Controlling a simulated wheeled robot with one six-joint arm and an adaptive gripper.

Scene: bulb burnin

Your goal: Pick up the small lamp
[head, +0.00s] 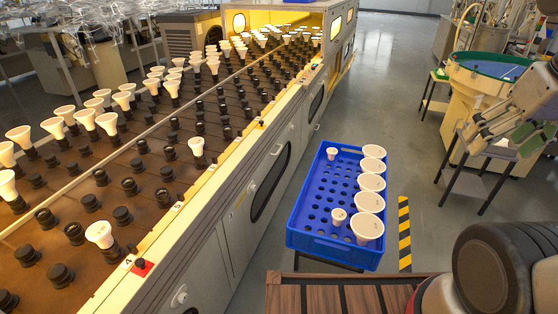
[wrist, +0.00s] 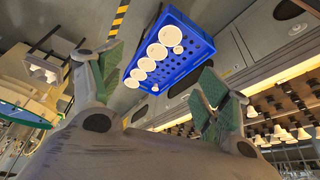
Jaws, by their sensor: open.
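Two small white lamps stand in the blue crate (head: 312,243). One small lamp (head: 338,216) is near the crate's front end, beside the nearest large lamp. The other small lamp (head: 332,153) is at the far left corner.
Several large white lamps (head: 371,183) line the crate's right side. A long burn-in line (head: 150,190) with many sockets and lamps runs along the left. A wooden slatted surface (head: 340,296) is at the front. A feeder bowl (head: 486,68) stands back right. Grey floor between is free.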

